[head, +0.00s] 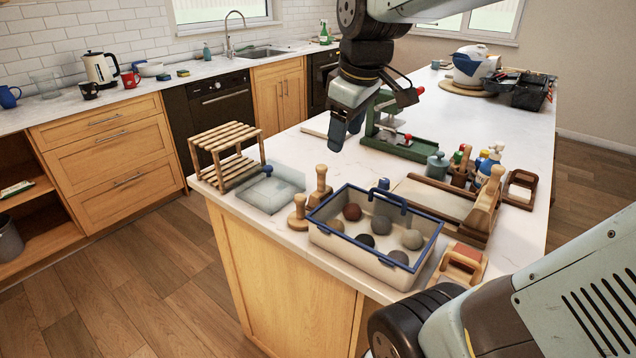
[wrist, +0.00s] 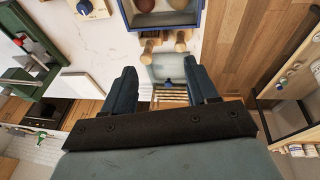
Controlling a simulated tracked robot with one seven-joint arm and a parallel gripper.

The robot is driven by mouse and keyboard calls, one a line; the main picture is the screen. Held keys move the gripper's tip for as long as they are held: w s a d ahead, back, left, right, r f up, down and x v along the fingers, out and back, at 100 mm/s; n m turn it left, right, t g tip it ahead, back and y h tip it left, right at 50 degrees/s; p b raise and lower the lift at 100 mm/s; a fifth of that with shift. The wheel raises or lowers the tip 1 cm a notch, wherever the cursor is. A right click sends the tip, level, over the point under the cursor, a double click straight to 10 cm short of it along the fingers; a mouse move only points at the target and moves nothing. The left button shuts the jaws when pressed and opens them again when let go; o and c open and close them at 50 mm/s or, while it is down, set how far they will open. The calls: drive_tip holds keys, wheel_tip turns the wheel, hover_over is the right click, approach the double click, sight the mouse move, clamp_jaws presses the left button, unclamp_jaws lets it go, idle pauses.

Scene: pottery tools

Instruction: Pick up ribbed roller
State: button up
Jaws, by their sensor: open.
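I cannot tell for certain which thing is the ribbed roller. A wooden tool with a red part (head: 461,264) lies at the front right of the counter, beside the tray of clay balls. No ribs can be made out on either. My gripper (head: 346,134) hangs above the counter, well apart from both, near the green press. In the wrist view my gripper (wrist: 161,78) is open, its two fingers apart with nothing held between them.
A blue-rimmed tray (head: 327,231) holds several clay balls. Two wooden stamps (head: 320,187) stand beside it. A slatted rack (head: 226,147), a clear slab (head: 270,191) and a green press (head: 395,146) are near. Bottles (head: 490,160) crowd the right.

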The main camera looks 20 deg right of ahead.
sight(321, 177)
drive_tip(key=w+f+n+g, duration=0.3)
drive_tip(key=w+f+n, duration=0.1)
drive_tip(key=w+n, duration=0.85)
drive_tip(key=shift+m, duration=0.35)
drive_tip(key=f, duration=0.8)
drive_tip(key=shift+w+a, duration=0.1)
drive_tip(key=shift+w, duration=0.1)
drive_tip(key=f, duration=0.4)
drive_tip(key=shift+s+a+f, duration=0.1)
drive_tip(key=shift+s+f, duration=0.25)
drive_tip(key=shift+f, duration=0.55)
drive_tip(key=shift+c, duration=0.3)
clamp_jaws()
